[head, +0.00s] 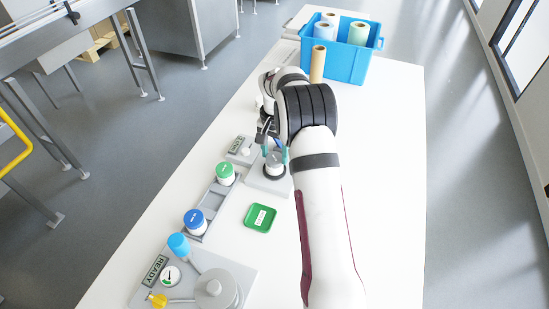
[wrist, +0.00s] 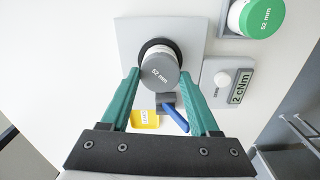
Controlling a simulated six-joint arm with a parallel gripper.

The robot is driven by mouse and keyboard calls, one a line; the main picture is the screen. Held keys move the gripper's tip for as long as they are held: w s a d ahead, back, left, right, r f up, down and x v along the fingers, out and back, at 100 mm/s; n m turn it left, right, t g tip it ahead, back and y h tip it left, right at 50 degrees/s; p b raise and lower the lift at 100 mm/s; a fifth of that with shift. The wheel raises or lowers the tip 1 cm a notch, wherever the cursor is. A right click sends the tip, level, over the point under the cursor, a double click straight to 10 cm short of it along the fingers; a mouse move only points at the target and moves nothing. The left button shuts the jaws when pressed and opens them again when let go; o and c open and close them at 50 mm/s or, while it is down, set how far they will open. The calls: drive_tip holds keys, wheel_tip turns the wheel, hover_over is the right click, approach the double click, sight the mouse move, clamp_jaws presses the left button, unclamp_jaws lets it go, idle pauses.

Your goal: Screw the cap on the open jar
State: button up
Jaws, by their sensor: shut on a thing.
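My gripper (head: 275,152) has its two green fingers on either side of the grey cap marked 52 mm (wrist: 161,72), and it is shut on that cap. The cap is at the top of a white jar (wrist: 157,46), which stands in a dark ring on a grey base plate (wrist: 130,35). The cap appears in line with the jar, but I cannot tell whether its threads are engaged. In the head view, the base plate (head: 268,186) is below my gripper, and the wrist partly hides the jar.
A 2 cNm box (wrist: 225,82) stands close by. Green-capped (head: 225,173) and blue-capped (head: 195,221) jars sit in a grey rack. A green tray (head: 248,223) and blue bin (head: 345,65) are on the table.

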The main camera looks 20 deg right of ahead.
drive_tip(key=shift+m, duration=0.8)
drive_tip(key=m, duration=1.1)
drive_tip(key=o, duration=1.2)
drive_tip(key=n, duration=0.3)
drive_tip(key=shift+n, duration=1.2)
